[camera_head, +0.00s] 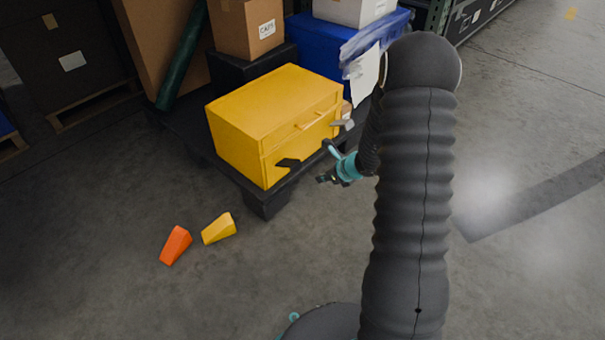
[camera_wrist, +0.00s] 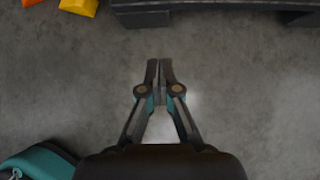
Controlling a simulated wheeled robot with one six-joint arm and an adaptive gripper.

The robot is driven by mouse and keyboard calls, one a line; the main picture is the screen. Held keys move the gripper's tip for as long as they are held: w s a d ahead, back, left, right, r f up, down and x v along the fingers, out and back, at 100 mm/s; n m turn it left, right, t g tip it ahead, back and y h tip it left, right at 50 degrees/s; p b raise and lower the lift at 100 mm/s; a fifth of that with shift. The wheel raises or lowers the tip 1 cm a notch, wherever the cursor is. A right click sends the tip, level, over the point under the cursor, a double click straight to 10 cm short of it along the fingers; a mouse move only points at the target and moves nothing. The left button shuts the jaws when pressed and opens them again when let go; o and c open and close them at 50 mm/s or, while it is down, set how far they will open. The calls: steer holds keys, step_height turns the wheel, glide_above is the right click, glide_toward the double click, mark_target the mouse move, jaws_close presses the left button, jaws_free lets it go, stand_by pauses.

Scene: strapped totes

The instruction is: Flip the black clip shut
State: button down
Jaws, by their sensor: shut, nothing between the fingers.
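The yellow tote (camera_head: 238,145) sits on a black pallet, its lid down. The black clip (camera_head: 288,163) is at the left of its front face and sticks outward, so it looks open. A grey clip (camera_head: 343,124) sticks out at the right of the same face. My gripper (camera_head: 323,179) is in front of the tote, a little right of the black clip and apart from it. In the wrist view my gripper (camera_wrist: 159,62) has its fingertips together over bare floor, holding nothing. Neither clip shows in the wrist view.
The black pallet (camera_head: 266,202) edge juts out below the tote; it also shows in the wrist view (camera_wrist: 140,14). An orange wedge (camera_head: 175,245) and a yellow wedge (camera_head: 218,229) lie on the floor. A blue tote (camera_head: 318,48) and cardboard boxes stand behind.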

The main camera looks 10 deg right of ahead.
mark_target(288, 166)
steer(key=b+x, duration=0.1)
steer(key=x, duration=0.9)
steer(key=shift+w+a+r+p, duration=0.2)
steer(key=shift+w+r, duration=0.05)
steer(key=shift+r, duration=0.35)
steer(key=shift+w+a+r+p, duration=0.2)
steer(key=shift+w+r, duration=0.1)
steer(key=shift+r, duration=0.3)
steer(key=shift+w+a+r+p, duration=0.15)
steer(key=shift+w+a+r, duration=0.1)
steer(key=shift+r, duration=0.35)
steer(key=shift+r+p, duration=0.15)
steer(key=shift+p, duration=0.15)
